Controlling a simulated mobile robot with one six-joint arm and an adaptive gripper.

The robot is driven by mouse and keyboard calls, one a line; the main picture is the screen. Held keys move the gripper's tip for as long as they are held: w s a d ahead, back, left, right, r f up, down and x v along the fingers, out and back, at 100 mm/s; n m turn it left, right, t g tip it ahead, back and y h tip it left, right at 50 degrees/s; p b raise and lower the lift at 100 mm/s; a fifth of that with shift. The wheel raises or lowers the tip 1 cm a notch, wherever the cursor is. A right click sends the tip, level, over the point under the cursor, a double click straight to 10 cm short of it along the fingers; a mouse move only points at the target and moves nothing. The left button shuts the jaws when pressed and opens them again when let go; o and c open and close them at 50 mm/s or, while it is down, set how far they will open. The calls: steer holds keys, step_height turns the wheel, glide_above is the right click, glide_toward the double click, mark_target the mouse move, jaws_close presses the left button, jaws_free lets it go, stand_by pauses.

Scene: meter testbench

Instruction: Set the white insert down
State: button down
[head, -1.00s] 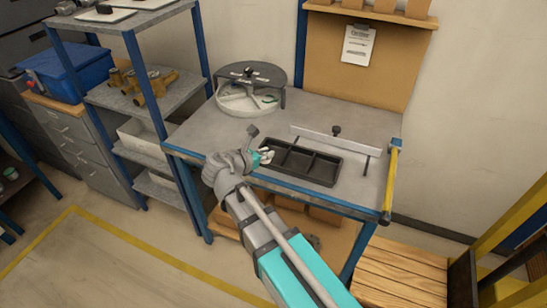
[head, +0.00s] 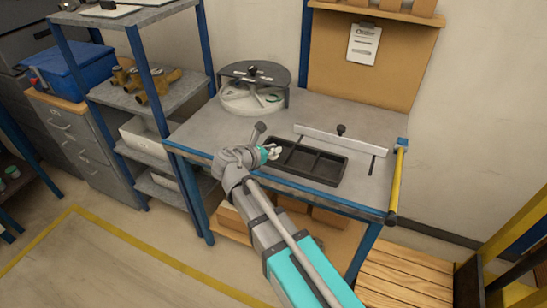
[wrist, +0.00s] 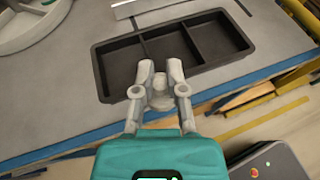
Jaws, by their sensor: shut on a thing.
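My gripper (head: 272,152) is over the left front part of a black tray (head: 300,177) with three compartments on the bench. In the wrist view, my gripper (wrist: 161,67) points at the tray (wrist: 98,75) over its front rim, near the middle compartment. Its fingers are shut on a small pale piece (wrist: 160,88), taken to be the white insert. The fingers hide much of the piece, so its full shape does not show. The gap between it and the tray cannot be told. The compartments look empty where visible.
A round grey-and-white container (head: 252,90) stands at the bench's back left. A pale metal bar (head: 343,140) lies behind the tray. A yellow rail (head: 398,180) edges the bench's right side. Bare bench top (head: 205,135) shows left of the tray.

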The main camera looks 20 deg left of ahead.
steer(key=w+f+b, duration=0.1)
steer(key=w+f, duration=0.1)
steer(key=w+a+f+b, duration=0.1)
steer(key=w+f+b, duration=0.1)
steer(key=w+a+f+b, duration=0.1)
steer(key=w+b, duration=0.1)
steer(key=w, duration=0.1)
steer(key=shift+a+f, duration=0.25)
steer(key=shift+f, duration=0.15)
steer(key=shift+w+a+f+b, duration=0.15)
steer(key=shift+w+f+b, duration=0.4)
steer(key=shift+f+b, duration=0.1)
steer(key=shift+w+a+f+b, duration=0.2)
steer(key=shift+w+f+b, duration=0.2)
steer(key=shift+f+b, duration=1.6)
steer(key=shift+b, duration=0.05)
steer(key=shift+f, duration=0.1)
